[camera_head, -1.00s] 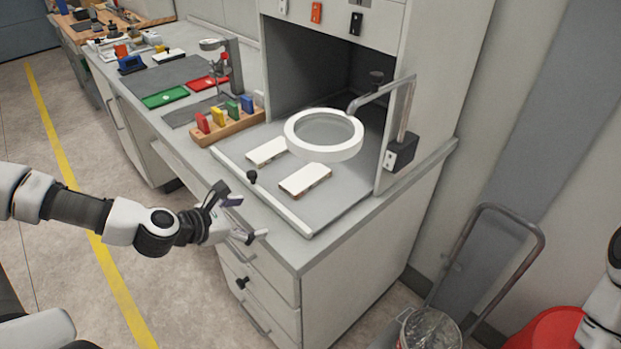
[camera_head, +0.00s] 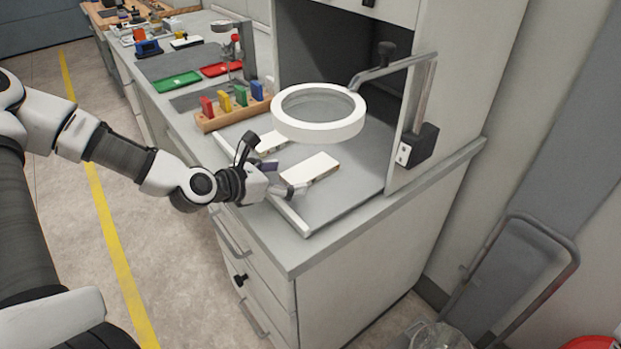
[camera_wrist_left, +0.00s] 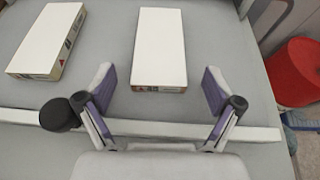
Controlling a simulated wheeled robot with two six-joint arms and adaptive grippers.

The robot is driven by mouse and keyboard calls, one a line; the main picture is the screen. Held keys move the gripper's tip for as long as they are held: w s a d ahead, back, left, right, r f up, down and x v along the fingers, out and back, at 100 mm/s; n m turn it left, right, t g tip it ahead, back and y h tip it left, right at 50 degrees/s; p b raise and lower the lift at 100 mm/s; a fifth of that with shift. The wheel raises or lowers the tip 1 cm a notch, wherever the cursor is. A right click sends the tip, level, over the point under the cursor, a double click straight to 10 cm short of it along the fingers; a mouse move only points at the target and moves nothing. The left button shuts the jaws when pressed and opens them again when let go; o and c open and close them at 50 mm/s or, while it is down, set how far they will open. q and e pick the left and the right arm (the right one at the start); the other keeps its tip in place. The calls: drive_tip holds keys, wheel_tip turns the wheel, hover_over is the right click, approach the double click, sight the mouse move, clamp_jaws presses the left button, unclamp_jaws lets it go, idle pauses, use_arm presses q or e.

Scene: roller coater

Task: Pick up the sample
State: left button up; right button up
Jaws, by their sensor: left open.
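Two white block-like samples lie flat on the grey bench surface. The nearer sample (camera_head: 311,168) is in front of my left gripper (camera_head: 284,178); in the left wrist view this sample (camera_wrist_left: 159,48) lies just beyond and between the open fingertips (camera_wrist_left: 158,88). The other sample (camera_head: 270,142) is partly hidden behind the gripper in the head view; it shows at the upper left of the wrist view (camera_wrist_left: 46,40). My left gripper is open and empty, over the bench's front strip. My right gripper is out of view.
A white ring magnifier (camera_head: 318,112) on a metal arm hangs above the samples. A wooden rack (camera_head: 233,112) with coloured blocks stands to the left.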

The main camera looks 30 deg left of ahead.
sight(301, 174)
use_arm(q)
drive_tip(key=shift+w+d+f, duration=0.15)
drive_tip(key=shift+w+f, duration=0.15)
drive_tip(key=shift+w, duration=0.25)
drive_tip(key=shift+b+x, duration=0.35)
drive_tip(key=shift+x, duration=0.95)
drive_tip(key=shift+r, duration=0.25)
drive_tip(key=shift+s, duration=0.1)
drive_tip(key=shift+c, duration=1.4)
drive_tip(key=c, duration=1)
drive_tip(key=shift+r, duration=0.1)
wheel_tip(301, 174, up, 10)
drive_tip(key=shift+p, duration=0.4)
